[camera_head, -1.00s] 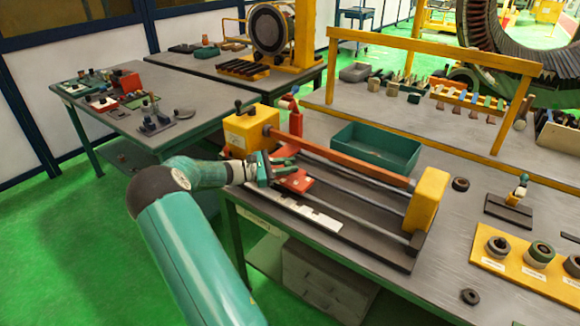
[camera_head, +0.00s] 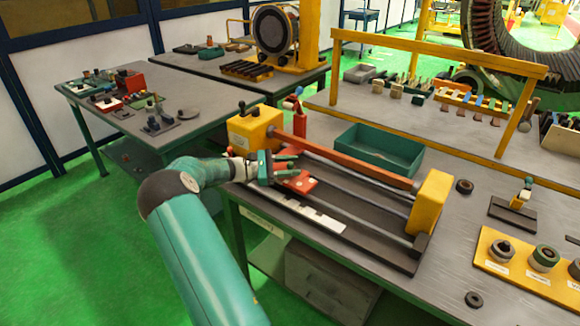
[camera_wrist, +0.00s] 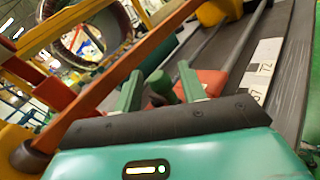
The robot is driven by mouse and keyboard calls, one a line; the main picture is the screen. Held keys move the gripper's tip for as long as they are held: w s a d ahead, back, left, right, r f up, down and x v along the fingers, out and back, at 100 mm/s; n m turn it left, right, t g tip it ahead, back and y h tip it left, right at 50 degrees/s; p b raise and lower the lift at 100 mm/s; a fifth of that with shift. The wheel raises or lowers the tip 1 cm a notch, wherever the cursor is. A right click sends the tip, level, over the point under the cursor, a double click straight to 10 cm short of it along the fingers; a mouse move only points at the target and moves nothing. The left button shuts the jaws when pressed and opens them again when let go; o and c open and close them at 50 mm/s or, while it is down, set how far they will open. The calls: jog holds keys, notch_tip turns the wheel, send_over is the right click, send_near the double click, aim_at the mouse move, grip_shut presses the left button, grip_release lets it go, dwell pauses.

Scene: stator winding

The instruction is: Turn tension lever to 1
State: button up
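The winding bench machine has a yellow end box (camera_head: 254,130) at left and a yellow end block (camera_head: 429,202) at right, with rails between. A red carriage (camera_head: 298,183) sits on the rails near the left end; it also shows in the wrist view (camera_wrist: 211,80). My gripper (camera_head: 287,165) is beside the carriage, its fingers pointing right. In the wrist view its two green fingers (camera_wrist: 160,90) stand apart, with a dark green upright knob (camera_wrist: 160,82) between them. I cannot tell whether they touch it, nor whether it is the tension lever. A numbered white strip (camera_wrist: 262,66) lies beyond.
An orange-brown bar (camera_head: 345,160) spans the machine above the rails. A red post (camera_head: 300,125) stands behind it, and a green tray (camera_head: 375,148) lies further back. A small stand with a green-and-yellow handle (camera_head: 521,197) and a yellow plate with rings (camera_head: 520,262) are at right.

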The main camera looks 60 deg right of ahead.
jog(key=v, duration=1.3)
jog(key=shift+w+a, duration=0.25)
jog(key=shift+w, duration=0.1)
jog(key=shift+r, duration=0.15)
